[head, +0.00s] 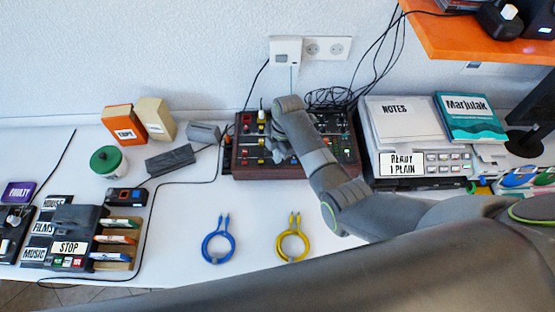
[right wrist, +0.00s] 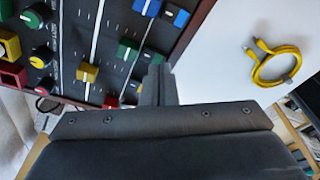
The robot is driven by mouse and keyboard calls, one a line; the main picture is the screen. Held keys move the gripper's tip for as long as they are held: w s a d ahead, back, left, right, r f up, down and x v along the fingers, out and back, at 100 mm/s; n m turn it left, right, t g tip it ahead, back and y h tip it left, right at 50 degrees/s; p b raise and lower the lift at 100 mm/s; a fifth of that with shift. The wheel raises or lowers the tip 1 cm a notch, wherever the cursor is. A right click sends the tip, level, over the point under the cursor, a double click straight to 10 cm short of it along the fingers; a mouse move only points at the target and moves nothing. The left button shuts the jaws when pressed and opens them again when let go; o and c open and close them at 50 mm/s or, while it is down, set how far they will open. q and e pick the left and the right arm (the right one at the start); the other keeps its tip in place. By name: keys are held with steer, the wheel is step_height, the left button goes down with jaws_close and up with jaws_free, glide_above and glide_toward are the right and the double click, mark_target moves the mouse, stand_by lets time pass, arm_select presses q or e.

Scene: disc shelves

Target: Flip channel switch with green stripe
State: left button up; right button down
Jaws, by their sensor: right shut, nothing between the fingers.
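The dark mixer panel (head: 245,171) with wooden sides stands against the back wall. It also fills the upper left of the right wrist view (right wrist: 65,45). There it shows slider slots, a yellow cap (right wrist: 88,72), a green cap (right wrist: 127,50), a blue cap (right wrist: 147,7) and a red cap (right wrist: 110,100). My right gripper (head: 283,153) is over the mixer's middle. Its shut, empty fingers (right wrist: 158,82) are close to the panel's edge in the wrist view; contact cannot be told. My left gripper is not in view.
A yellow cable (head: 292,240) and a blue cable (head: 218,240) lie coiled on the white table. A grey machine (head: 400,115) stands right of the mixer, a dark box (head: 170,160) to its left. An orange shelf (head: 470,40) overhangs at upper right.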

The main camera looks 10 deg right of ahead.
steer(key=shift+f+b, duration=0.45)
steer(key=shift+f, duration=0.25)
stand_by(0.3)
step_height(320, 180, up, 2)
steer(key=shift+r+p, duration=0.1)
steer(key=shift+p, duration=1.1)
step_height(320, 180, up, 5)
steer(key=p, duration=0.5)
steer(key=shift+p, duration=0.3)
